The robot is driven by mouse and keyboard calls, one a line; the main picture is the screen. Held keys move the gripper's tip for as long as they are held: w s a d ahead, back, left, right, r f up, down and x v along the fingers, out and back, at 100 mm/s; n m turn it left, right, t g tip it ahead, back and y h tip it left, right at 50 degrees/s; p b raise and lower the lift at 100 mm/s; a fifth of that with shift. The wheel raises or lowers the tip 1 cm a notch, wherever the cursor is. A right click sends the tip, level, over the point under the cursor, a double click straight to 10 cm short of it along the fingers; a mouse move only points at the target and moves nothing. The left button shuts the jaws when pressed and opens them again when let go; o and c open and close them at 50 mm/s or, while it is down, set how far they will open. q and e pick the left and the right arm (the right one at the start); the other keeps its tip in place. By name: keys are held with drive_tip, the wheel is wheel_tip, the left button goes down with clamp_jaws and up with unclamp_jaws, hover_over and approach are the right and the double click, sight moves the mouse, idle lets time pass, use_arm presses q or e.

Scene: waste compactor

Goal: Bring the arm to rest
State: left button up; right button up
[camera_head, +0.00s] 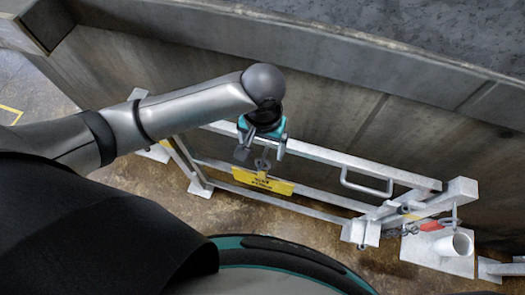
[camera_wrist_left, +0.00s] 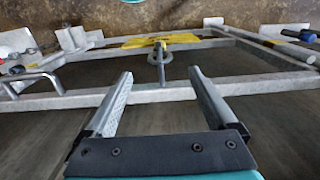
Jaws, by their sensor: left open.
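My left arm (camera_head: 185,108) comes in from the left in the head view and reaches over a metal gate. My left gripper (camera_head: 256,150) hangs at the end of it, above the gate's top rail and close to a yellow sign. In the left wrist view the two fingers (camera_wrist_left: 160,95) stand wide apart with nothing between them. The sign's hook or ring (camera_wrist_left: 160,65) lies beyond the fingertips, around or against the rail. Whether a fingertip touches the rail cannot be told. My right gripper is not in view.
The white gate (camera_head: 385,172) has a U-shaped handle (camera_head: 366,186) and the yellow sign (camera_head: 262,181). At its right end are a chain, a red piece (camera_head: 431,225) and a white cup-like tube (camera_head: 455,245). A tall concrete wall (camera_head: 330,110) stands behind.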

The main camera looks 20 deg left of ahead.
use_arm(q)
drive_tip(key=shift+r, duration=1.15)
